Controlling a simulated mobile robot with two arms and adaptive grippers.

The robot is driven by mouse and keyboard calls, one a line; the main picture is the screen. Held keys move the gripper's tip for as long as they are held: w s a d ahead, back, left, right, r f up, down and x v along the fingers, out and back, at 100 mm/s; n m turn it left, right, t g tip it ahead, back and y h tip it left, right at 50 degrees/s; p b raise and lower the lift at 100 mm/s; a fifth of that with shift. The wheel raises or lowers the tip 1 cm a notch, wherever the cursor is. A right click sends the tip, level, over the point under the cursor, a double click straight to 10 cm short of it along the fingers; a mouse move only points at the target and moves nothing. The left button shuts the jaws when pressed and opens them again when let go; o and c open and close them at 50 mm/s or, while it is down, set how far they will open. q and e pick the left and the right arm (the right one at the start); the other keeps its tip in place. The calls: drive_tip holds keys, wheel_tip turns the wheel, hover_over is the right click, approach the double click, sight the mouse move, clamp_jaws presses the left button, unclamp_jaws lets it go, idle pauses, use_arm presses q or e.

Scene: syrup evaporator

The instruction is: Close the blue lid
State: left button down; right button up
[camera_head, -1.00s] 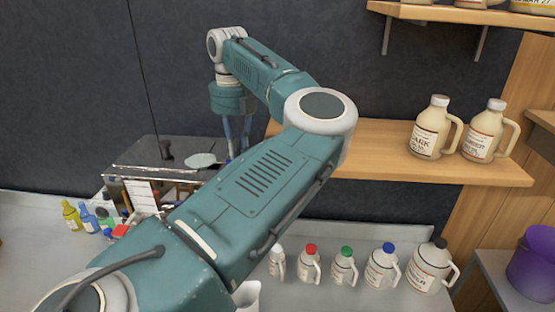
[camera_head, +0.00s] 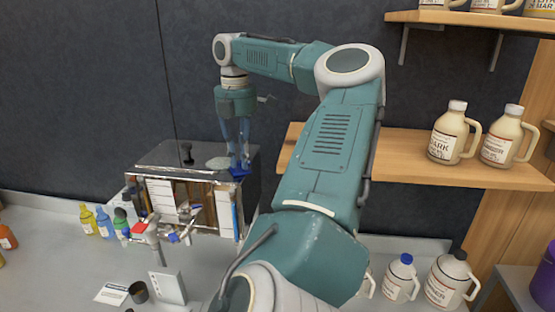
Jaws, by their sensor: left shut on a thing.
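My right gripper is not in view.
My left arm crosses the middle and hides part of the counter. Blue-capped (camera_head: 400,278) and dark-capped jugs (camera_head: 449,278) stand at right. A wooden shelf (camera_head: 400,165) juts out beside the arm. Small coloured bottles (camera_head: 104,222) stand left of the box.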

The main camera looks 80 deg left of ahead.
use_arm(q)
drive_tip(key=shift+s+a+m+b, duration=0.25)
drive_tip(key=shift+s+m+b, duration=0.1)
drive_tip(key=shift+m, duration=0.55)
drive_tip(key=shift+s+a+m, duration=0.15)
drive_tip(key=shift+m, duration=0.35)
drive_tip(key=shift+s+a+r+m, duration=0.1)
drive_tip(key=shift+s+a+m, duration=0.25)
drive_tip(key=shift+m, duration=0.65)
drive_tip(key=shift+s+a+r+m+b, duration=0.1)
drive_tip(key=shift+s+a+m+b, duration=0.15)
drive_tip(key=shift+m, duration=0.55)
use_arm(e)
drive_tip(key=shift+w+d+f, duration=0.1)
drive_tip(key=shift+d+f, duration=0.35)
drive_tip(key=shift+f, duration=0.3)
use_arm(q)
drive_tip(key=c, duration=1.7)
unclamp_jaws()
drive_tip(key=shift+o, duration=0.2)
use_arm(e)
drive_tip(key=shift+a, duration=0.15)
use_arm(q)
wheel_tip(320, 180, up, 12)
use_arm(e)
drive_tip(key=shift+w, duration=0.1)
